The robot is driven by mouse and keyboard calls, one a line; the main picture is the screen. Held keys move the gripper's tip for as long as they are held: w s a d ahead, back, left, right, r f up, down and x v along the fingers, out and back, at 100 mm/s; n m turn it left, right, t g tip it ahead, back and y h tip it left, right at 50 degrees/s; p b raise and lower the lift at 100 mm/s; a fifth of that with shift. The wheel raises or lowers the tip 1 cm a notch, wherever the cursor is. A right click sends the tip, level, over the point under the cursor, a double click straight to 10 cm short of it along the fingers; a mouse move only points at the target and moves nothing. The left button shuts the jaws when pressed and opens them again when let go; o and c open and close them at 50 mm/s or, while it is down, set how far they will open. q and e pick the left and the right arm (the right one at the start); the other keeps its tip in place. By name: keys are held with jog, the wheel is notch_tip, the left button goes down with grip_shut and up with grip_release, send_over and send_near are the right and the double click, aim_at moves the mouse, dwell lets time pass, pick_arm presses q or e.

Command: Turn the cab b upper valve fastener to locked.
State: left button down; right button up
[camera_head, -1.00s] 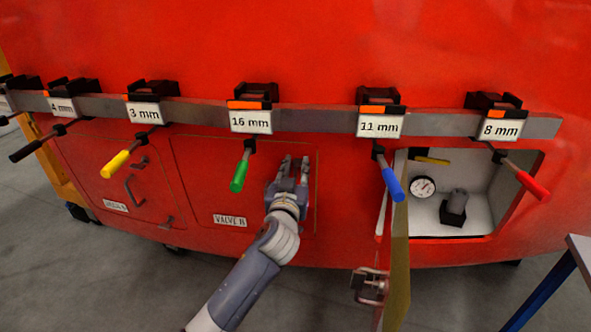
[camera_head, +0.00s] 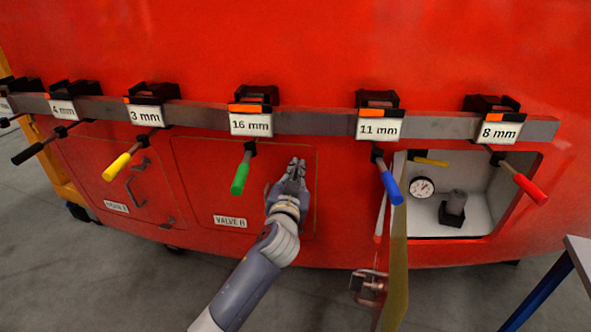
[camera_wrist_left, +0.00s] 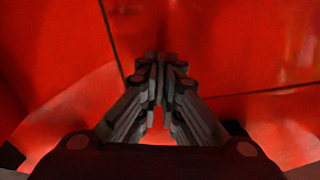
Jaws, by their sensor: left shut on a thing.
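The VALVE B hatch (camera_head: 205,180) is a closed red panel with a thin outline, left of the open bay in the head view. My left gripper (camera_head: 297,163) is at the upper right part of this hatch, just inside its right edge. Its fingers are closed together on a small thing at the red surface, which I take to be the upper valve fastener. The fingers hide the fastener, so I cannot tell its turn. In the left wrist view, the gripper (camera_wrist_left: 161,60) has its fingertips together against the red panel, near dark seam lines. My right gripper is not in view.
A grey rail (camera_head: 310,121) with labelled clamps crosses above the hatch. A green handle (camera_head: 240,172) hangs left of my gripper and a blue handle (camera_head: 390,187) to the right. An open hatch door (camera_head: 398,265) sticks out on the right beside a bay with a gauge (camera_head: 421,187).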

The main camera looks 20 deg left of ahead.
pick_arm(q)
jog(key=m+p, duration=0.1)
jog(key=m, duration=0.2)
jog(key=shift+d+m, duration=0.1)
jog(key=shift+m, duration=0.3)
jog(key=m+p, duration=0.2)
jog(key=m, duration=0.2)
jog(key=shift+m, duration=0.3)
jog(key=m+p, duration=0.1)
jog(key=m, duration=0.2)
jog(key=shift+d+m+p, duration=0.1)
jog(key=shift+m+p, duration=0.2)
jog(key=shift+p, duration=0.05)
jog(key=shift+f+m+p, duration=0.2)
jog(key=shift+m+p, duration=0.45)
jog(key=shift+m, duration=1.05)
jog(key=c, duration=1.8)
grip_release()
jog(key=s, duration=0.4)
jog(key=s+d, duration=0.1)
jog(key=s, duration=0.3)
jog(key=s+d, duration=0.1)
jog(key=s, duration=0.3)
